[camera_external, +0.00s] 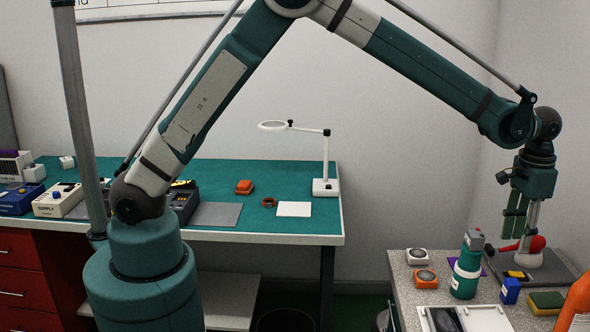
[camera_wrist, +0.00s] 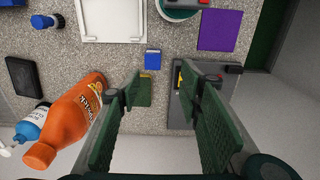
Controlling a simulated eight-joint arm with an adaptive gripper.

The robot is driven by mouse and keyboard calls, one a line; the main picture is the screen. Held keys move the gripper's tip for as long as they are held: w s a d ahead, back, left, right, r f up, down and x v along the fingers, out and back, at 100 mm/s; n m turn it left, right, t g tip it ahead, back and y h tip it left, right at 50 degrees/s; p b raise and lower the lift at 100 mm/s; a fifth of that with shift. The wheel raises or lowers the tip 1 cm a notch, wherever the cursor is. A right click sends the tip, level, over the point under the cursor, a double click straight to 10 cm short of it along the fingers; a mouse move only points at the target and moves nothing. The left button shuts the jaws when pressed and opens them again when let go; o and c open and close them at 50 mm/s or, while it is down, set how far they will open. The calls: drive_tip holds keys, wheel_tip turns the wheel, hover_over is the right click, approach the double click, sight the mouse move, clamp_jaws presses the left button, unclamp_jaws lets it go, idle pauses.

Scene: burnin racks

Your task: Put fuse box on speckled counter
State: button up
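The speckled counter (camera_external: 405,296) is at the lower right, and its grey speckled top (camera_wrist: 105,46) fills much of the wrist view. I cannot tell for certain which thing is the fuse box. A small orange block (camera_external: 244,187) lies on the green bench at the left. A white box (camera_external: 417,256) and an orange box (camera_external: 426,279), each with a round face, sit on the speckled counter. My gripper (camera_external: 513,234) hangs above the counter's right part. In the wrist view its green fingers (camera_wrist: 168,85) are spread, with nothing seen between them.
A magnifier lamp (camera_external: 325,187) stands on the green bench (camera_external: 290,222).

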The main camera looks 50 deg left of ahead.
drive_tip(key=a+r+n+t, duration=0.1)
drive_tip(key=a+r, duration=0.5)
drive_tip(key=a, duration=0.4)
drive_tip(key=a+r+n, duration=0.1)
drive_tip(key=a+r, duration=0.6)
drive_tip(key=a, duration=0.2)
drive_tip(key=s+a+r+n+t+h, duration=0.1)
drive_tip(key=s+a+r, duration=0.25)
drive_tip(key=a, duration=0.55)
drive_tip(key=s+a+r+n+t, duration=0.15)
drive_tip(key=a+r, duration=0.25)
drive_tip(key=a, duration=0.6)
drive_tip(key=s+a+r+n+t, duration=0.1)
drive_tip(key=s+a, duration=0.4)
drive_tip(key=a, duration=0.2)
drive_tip(key=s+a+n, duration=0.1)
drive_tip(key=s+a, duration=0.5)
drive_tip(key=a, duration=0.2)
drive_tip(key=s+a+f+n+t+y, duration=0.1)
drive_tip(key=s+a+f, duration=0.4)
drive_tip(key=s+a, duration=0.6)
drive_tip(key=shift+s+a+f+n+t, duration=0.2)
drive_tip(key=shift+s+a+n+t, duration=0.15)
drive_tip(key=shift+s+n+t, duration=0.55)
drive_tip(key=shift+s+m, duration=0.2)
drive_tip(key=shift+m, duration=0.05)
wheel_tip(320, 180, down, 8)
drive_tip(key=b, duration=0.8)
